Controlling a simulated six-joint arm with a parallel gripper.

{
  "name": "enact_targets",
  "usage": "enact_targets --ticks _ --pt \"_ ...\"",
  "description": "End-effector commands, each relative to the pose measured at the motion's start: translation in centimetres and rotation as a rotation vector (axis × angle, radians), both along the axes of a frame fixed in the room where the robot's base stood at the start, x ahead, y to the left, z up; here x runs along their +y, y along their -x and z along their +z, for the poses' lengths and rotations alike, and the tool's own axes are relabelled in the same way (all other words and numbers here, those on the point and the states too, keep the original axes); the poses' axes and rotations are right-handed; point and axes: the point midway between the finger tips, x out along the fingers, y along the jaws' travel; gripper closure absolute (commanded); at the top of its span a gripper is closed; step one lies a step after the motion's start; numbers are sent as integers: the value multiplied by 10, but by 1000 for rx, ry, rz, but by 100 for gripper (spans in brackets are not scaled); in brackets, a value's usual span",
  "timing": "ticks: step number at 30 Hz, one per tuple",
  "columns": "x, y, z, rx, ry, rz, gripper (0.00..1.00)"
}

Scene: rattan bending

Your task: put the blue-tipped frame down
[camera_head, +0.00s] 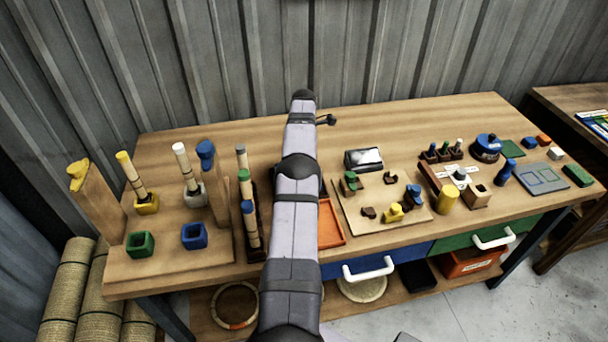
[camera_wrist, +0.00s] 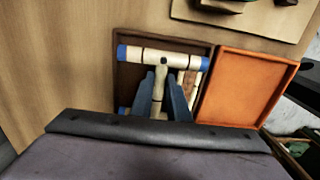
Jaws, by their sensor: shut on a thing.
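The blue-tipped frame (camera_wrist: 158,57) shows in the wrist view as a pale cross bar with dark bands and blue ends, joined to a pale piece that runs back between my fingers. Another blue end shows at its lower left. My gripper (camera_wrist: 160,82) has blue fingers shut on this pale middle piece. The frame appears over a dark brown tray (camera_wrist: 170,40); I cannot tell whether it touches the tray. In the head view my own arm hides the gripper, the frame and most of the brown tray.
An orange tray (camera_wrist: 240,88) lies right beside the brown one; it also shows in the head view (camera_head: 330,225). To the left stand rods in a rack and a board with green (camera_head: 140,244) and blue sockets (camera_head: 194,236). A board with small parts (camera_head: 375,222) lies to the right.

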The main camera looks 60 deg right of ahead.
Motion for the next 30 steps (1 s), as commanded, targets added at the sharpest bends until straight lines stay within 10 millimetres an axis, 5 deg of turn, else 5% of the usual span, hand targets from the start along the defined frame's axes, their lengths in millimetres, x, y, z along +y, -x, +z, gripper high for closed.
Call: enact_targets --ticks 6,19,20,21,30 --pt "0 0 -19 0 0 0 100" --pt "0 0 -25 -1 1 0 100" --pt "0 0 -24 -1 1 0 78" --pt "0 0 -24 0 0 0 68" --pt "0 0 -23 0 0 0 66"
